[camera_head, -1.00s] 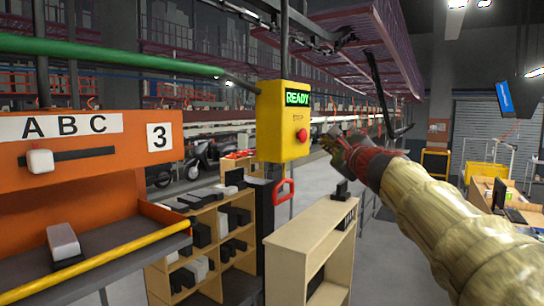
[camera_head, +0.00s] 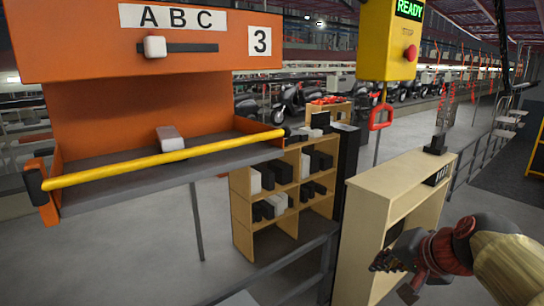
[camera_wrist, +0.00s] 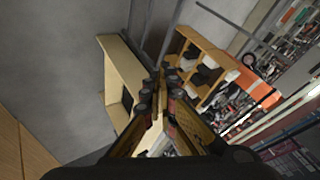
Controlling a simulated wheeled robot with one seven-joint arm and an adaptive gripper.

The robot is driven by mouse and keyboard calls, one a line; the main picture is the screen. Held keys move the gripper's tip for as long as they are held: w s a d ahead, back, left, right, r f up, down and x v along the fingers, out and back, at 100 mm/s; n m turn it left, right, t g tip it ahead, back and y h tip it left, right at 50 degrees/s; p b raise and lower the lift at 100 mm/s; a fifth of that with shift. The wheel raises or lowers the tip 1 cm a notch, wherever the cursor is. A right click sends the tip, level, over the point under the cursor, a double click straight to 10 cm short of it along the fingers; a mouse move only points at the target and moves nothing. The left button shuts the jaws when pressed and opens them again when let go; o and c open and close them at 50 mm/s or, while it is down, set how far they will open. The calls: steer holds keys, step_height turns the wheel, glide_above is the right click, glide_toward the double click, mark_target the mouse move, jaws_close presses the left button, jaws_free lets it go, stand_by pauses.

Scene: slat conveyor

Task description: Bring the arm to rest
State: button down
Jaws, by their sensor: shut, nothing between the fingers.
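My gripper (camera_head: 388,264) is at the lower right of the head view, in front of the light wooden cabinet (camera_head: 392,192). My arm reaches in from the right edge under a tan cover. In the wrist view the fingers (camera_wrist: 150,92) come together at their tips, and nothing is held between them. The wooden cabinet also shows in the wrist view (camera_wrist: 122,75), beyond the fingers and to the left.
An orange station (camera_head: 90,60) with a white slider knob (camera_head: 155,47), a grey tray and a yellow bar (camera_head: 165,158) stands at the left. A yellow READY box (camera_head: 388,45) with a red button hangs at upper right. Shelves (camera_head: 285,195) and a grey railing (camera_head: 300,285) are near.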

steer(key=s+a+f+n+g+b, duration=0.1)
steer(key=s+f+n+b, duration=0.1)
steer(key=s+f+b, duration=0.3)
steer(key=s+a+f+n+g+h+b, duration=0.1)
steer(key=s+f+b, duration=0.5)
steer(key=f, duration=0.8)
steer(key=s+a+f+n+b, duration=0.3)
steer(key=s+f+b, duration=0.3)
steer(key=s+f, duration=0.2)
step_height(320, 180, down, 2)
steer(key=shift+f+n+g+h, duration=0.15)
steer(key=shift+n+g+h, duration=0.25)
steer(key=shift+n, duration=0.5)
